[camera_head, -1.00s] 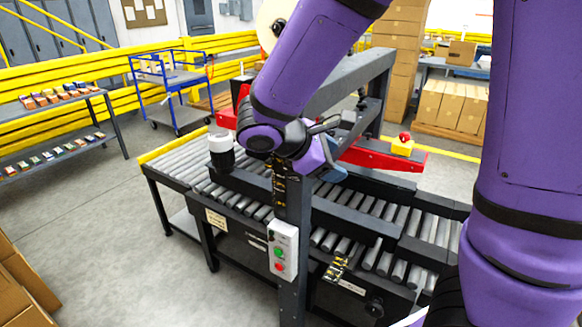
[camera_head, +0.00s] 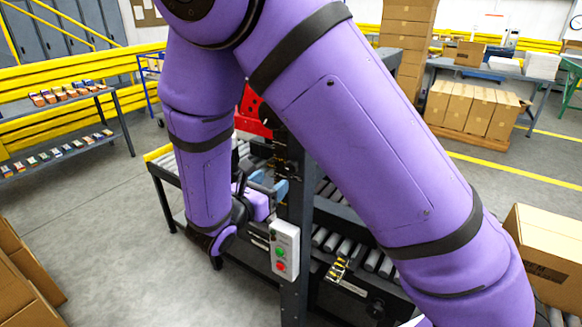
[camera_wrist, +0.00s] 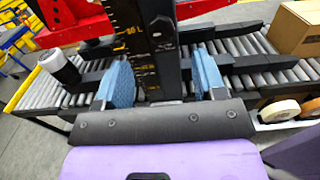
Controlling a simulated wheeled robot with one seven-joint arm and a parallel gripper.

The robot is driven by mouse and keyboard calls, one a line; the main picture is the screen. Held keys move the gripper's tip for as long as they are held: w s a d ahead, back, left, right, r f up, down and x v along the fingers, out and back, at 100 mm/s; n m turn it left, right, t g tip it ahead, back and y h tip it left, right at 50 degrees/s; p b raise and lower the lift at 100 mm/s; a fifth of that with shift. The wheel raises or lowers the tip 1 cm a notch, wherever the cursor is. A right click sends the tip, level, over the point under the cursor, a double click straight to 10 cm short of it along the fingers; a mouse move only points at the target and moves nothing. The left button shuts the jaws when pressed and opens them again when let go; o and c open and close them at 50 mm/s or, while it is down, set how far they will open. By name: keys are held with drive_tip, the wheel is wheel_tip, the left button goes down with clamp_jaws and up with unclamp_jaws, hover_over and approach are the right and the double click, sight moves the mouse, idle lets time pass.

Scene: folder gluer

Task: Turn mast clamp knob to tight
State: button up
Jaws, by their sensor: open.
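The dark upright mast (camera_wrist: 145,60) with a yellow scale stands straight ahead in the wrist view. A small dark knob-like part (camera_wrist: 162,25) shows on its face above the fingertips; I cannot read whether it is tight. My gripper (camera_wrist: 162,62) is open, with one blue finger pad on each side of the mast in the picture. Nothing is seen held, and contact cannot be told.
A control box (camera_head: 284,250) with green and red buttons is on the post. The roller conveyor (camera_head: 330,240) runs behind. A red part (camera_wrist: 75,28) and a black-and-white cylinder (camera_wrist: 58,66) are at left in the wrist view, a carton (camera_wrist: 297,28) at right.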

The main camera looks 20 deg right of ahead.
sight(289, 168)
drive_tip(key=x, duration=0.9)
drive_tip(key=shift+d, duration=0.1)
drive_tip(key=c, duration=0.9)
